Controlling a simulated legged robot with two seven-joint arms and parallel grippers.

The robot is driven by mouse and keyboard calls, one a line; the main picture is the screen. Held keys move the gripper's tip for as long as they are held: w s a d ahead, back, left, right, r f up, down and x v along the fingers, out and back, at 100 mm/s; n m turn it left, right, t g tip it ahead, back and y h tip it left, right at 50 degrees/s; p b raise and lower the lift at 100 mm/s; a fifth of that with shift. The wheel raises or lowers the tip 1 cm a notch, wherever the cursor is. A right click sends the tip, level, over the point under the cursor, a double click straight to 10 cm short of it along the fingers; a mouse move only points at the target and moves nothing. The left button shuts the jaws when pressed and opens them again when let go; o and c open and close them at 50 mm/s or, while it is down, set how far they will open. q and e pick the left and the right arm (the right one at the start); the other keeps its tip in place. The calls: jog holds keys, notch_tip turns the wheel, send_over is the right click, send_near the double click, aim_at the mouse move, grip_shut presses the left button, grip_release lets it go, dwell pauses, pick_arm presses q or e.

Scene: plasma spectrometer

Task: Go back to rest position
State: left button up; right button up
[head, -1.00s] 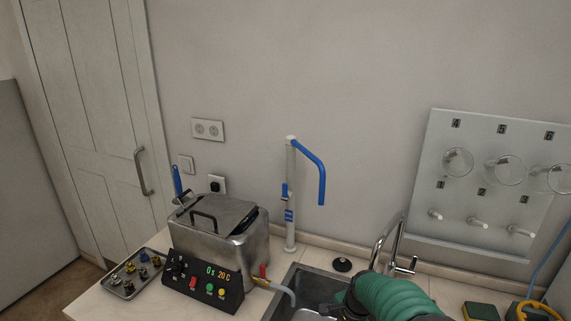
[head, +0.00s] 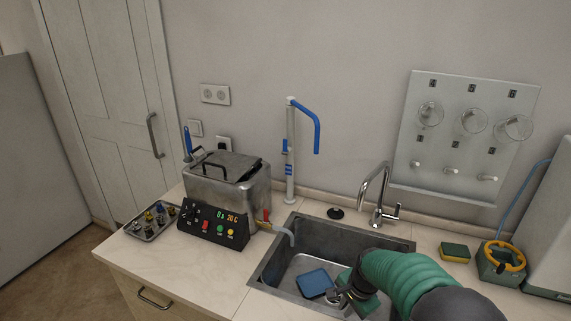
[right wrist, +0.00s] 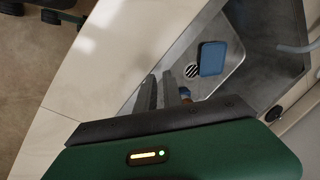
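My right gripper (head: 340,299) is over the sink (head: 262,279), at the end of my green arm, which comes in from the lower right of the head view. In the right wrist view, its two dark fingers (right wrist: 159,92) are a little apart, with a narrow gap and nothing clear between them. A small brown and blue item (right wrist: 185,92) shows beside the fingers; I cannot tell what it is. A blue flat block (head: 314,283) lies on the sink floor near the drain and apart from the gripper. My left gripper is not in view.
A metal bath (head: 225,190) with a control panel (head: 212,221) stands left of the sink beside a tray (head: 153,221) of small parts. A faucet (head: 377,192) rises behind the sink. A sponge (head: 455,252) and a green box with yellow tubing (head: 499,262) stand right.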

jog(key=s+n, duration=0.1)
jog(key=s, duration=0.1)
jog(key=s+d+n, duration=0.1)
jog(key=s, duration=0.1)
jog(key=s+n+b, duration=0.1)
jog(key=s, duration=0.1)
jog(key=shift+d, duration=0.3)
jog(key=s+d+f+n+h+b, duration=0.1)
jog(key=s+n+b, duration=0.1)
jog(key=s+n, duration=0.5)
jog(key=s, duration=0.6)
jog(key=shift+s+d+n, duration=0.2)
jog(key=shift+d+n, duration=0.1)
jog(key=shift+n, duration=0.1)
